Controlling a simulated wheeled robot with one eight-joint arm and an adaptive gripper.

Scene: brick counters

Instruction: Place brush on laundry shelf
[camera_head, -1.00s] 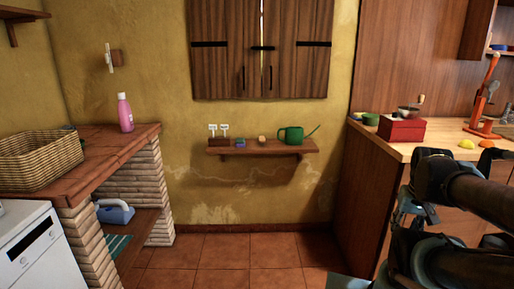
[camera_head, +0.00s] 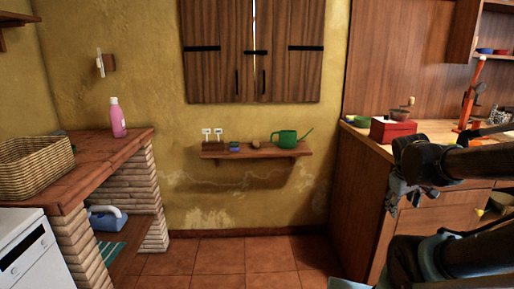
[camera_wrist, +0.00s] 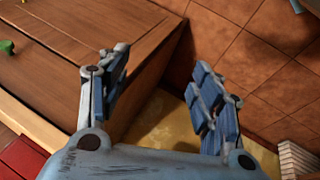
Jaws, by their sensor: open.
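A small brown rounded item (camera_head: 256,144) sits on the wooden wall shelf (camera_head: 225,154) in the head view, between a blue item and a green watering can; it is too small to tell whether it is the brush. The brick counter at the left has a low wooden shelf (camera_head: 128,259) under its top; which shelf is the laundry shelf is not marked. My gripper (camera_wrist: 160,68) is open and empty in the wrist view, fingers wide apart beside a wooden cabinet. In the head view my arm is at the right, in front of the wooden counter.
A wicker basket (camera_head: 35,168) and a pink bottle (camera_head: 117,118) stand on the brick counter. A blue iron (camera_head: 106,217) is on its low shelf. A red box (camera_head: 393,130) stands on the right counter (camera_head: 355,133). The tiled floor (camera_head: 222,255) between is clear.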

